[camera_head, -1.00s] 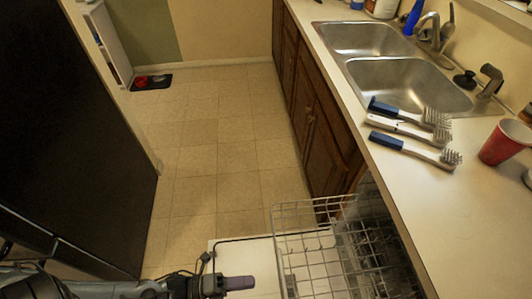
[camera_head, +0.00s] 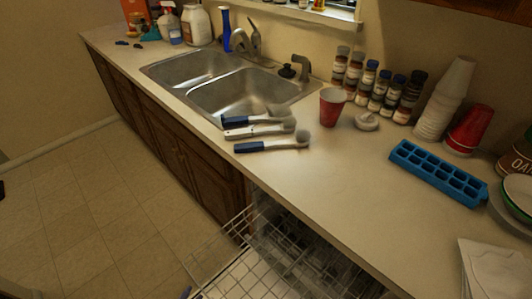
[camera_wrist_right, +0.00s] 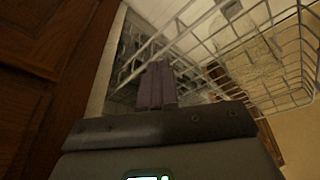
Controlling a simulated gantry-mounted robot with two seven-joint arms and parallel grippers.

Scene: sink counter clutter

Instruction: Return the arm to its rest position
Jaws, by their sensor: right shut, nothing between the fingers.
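My right gripper (camera_wrist_right: 156,85) shows in the right wrist view, its purple fingers together and empty. The white wire dishwasher rack (camera_wrist_right: 225,45) is beyond the fingers, with a wooden cabinet front (camera_wrist_right: 50,70) at the left. I cannot tell whether the fingers touch the rack.
The counter (camera_head: 310,185) holds three brushes (camera_head: 265,133), a red cup (camera_head: 332,106), spice jars (camera_head: 378,85), stacked cups (camera_head: 445,100) and a blue ice tray (camera_head: 437,172). A double sink (camera_head: 235,88) is behind the brushes.

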